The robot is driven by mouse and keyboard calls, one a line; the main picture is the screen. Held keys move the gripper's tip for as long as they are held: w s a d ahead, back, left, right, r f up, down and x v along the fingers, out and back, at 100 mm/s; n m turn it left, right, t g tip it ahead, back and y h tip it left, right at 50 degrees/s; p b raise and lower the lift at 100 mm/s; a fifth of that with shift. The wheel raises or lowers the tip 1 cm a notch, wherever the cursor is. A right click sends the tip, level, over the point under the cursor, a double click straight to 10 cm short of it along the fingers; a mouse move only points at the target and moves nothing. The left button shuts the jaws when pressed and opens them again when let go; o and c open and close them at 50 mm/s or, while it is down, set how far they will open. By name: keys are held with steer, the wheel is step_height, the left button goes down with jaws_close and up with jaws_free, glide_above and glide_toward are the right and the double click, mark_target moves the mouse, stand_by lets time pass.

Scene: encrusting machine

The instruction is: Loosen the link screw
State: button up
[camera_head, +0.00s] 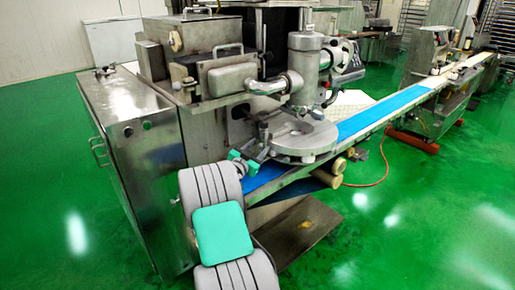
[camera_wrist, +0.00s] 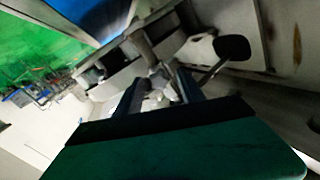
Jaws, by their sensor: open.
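My gripper (camera_head: 249,160) is at the front of the encrusting machine, just left of its round grey metal disc (camera_head: 303,137). In the wrist view my gripper (camera_wrist: 160,82) has its two dark fingers apart, pointing at pale metal fittings. A lever with a black oval knob (camera_wrist: 232,47) sticks out to the right of the fingers. Between the fingertips is a small light metal part (camera_wrist: 158,92), partly hidden by the fingers. I cannot tell for sure which fitting is the link screw, or whether a finger touches anything.
A blue conveyor belt (camera_head: 378,118) runs from below the disc to the back right. A steel cabinet (camera_head: 140,170) stands left of my arm. Pale rollers (camera_head: 333,170) sit under the belt edge. Green floor (camera_head: 430,220) is open at the right front.

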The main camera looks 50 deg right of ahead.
steer(key=shift+c, duration=0.4)
jaws_close()
steer(key=shift+a, duration=0.15)
